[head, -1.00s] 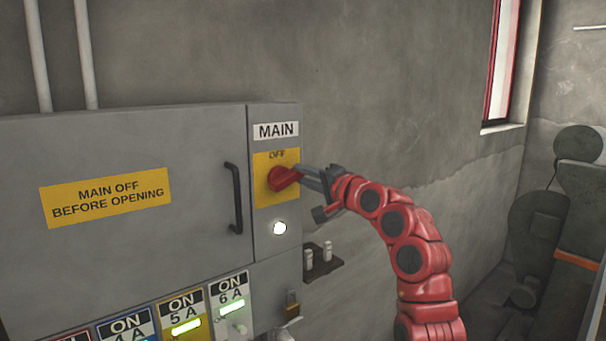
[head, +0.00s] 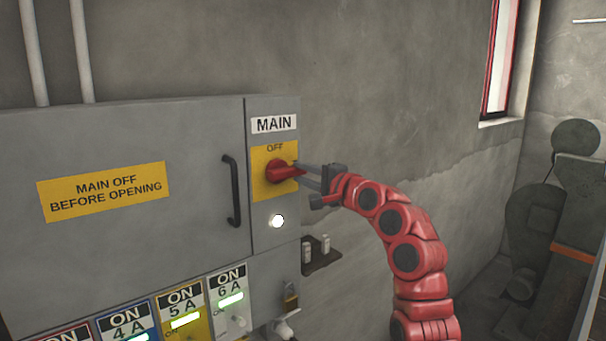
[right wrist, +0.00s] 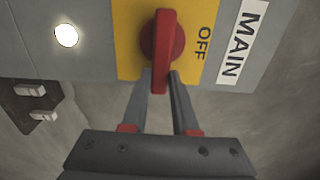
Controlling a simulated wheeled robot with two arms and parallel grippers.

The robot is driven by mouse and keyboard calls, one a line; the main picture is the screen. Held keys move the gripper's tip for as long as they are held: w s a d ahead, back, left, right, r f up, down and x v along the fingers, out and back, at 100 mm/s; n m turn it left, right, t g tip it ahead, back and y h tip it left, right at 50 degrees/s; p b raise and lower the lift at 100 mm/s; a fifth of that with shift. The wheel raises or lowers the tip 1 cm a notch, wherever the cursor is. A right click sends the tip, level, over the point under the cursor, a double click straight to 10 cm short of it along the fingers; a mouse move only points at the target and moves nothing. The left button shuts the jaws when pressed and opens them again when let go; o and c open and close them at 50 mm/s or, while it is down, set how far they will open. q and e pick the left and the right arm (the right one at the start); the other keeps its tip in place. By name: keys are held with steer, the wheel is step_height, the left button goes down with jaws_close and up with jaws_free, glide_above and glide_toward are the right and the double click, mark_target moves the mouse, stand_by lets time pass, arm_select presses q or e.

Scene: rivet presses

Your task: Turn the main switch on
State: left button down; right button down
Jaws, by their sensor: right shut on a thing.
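The red main switch (head: 279,171) sits on a yellow plate (head: 262,155) under the MAIN label, on the narrow right panel of the grey cabinet. Its handle points to the right in the head view, away from the word OFF above it. My right gripper (head: 300,172) reaches in from the right, with its fingers around the handle. In the right wrist view, the red handle (right wrist: 162,50) lies between the two grey fingers, and the gripper is shut on it. My left gripper is not in view.
A lit white lamp (head: 277,221) is below the switch. A black door handle (head: 233,190) stands left of it. A row of lit breaker switches (head: 232,301) runs along the bottom.

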steer(key=shift+f, duration=0.1)
steer(key=c, duration=0.7)
jaws_free()
steer(key=shift+d, duration=0.1)
steer(key=shift+s+d, duration=0.1)
steer(key=shift+s, duration=0.1)
steer(key=b+v, duration=0.6)
steer(key=v, duration=1.1)
steer(key=shift+w, duration=0.15)
